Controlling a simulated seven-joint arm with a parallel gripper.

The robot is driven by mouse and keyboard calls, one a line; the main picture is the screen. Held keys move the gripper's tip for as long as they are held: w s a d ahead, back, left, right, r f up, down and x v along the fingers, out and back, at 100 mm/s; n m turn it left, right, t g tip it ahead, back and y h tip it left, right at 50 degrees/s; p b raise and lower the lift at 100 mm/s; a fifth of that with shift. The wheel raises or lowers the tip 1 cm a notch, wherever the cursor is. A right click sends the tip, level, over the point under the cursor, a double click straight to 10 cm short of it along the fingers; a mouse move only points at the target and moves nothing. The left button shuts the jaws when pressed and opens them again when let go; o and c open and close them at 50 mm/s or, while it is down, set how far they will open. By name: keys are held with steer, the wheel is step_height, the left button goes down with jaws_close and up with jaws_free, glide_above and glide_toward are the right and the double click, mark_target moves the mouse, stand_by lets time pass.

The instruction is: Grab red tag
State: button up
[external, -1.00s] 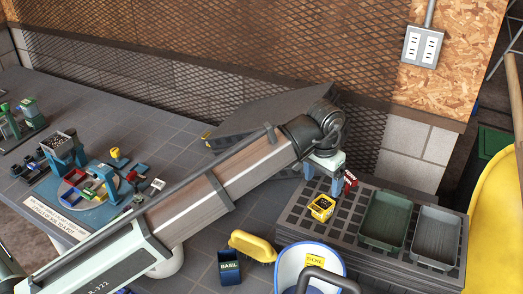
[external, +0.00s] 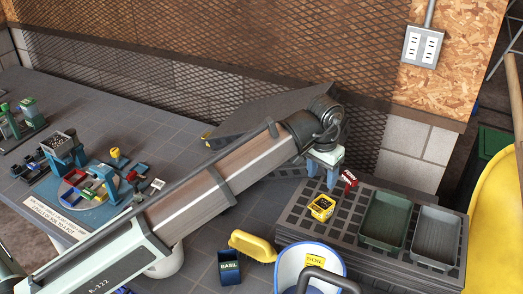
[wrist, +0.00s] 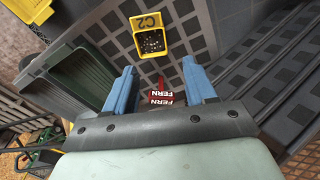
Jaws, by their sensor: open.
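The red tag (external: 348,178) has white lettering and stands at the back edge of the dark grid tray, just right of my gripper (external: 322,182) in the external view. In the wrist view the red tag (wrist: 160,97) reads FERN and shows between the two blue fingers of my gripper (wrist: 158,68). The fingers are apart and nothing is held. The wrist view does not make clear how far the tag is below or beyond the fingertips.
A yellow pot (external: 322,207) marked C2 in the wrist view sits on the grid tray (external: 345,232) close to the tag. A green tray (external: 385,220) and a grey tray (external: 436,236) lie to its right. A mesh wall (external: 365,130) rises behind.

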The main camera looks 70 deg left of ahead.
steer(key=w+a+r, duration=0.2)
steer(key=w+a, duration=0.1)
steer(key=w, duration=0.3)
step_height(320, 180, up, 2)
steer(key=m+g, duration=0.1)
steer(key=m, duration=2)
glide_above(350, 175)
steer(key=shift+h, duration=0.3)
step_height(350, 175, down, 14)
steer(key=shift+r, duration=0.1)
steer(key=c, duration=1)
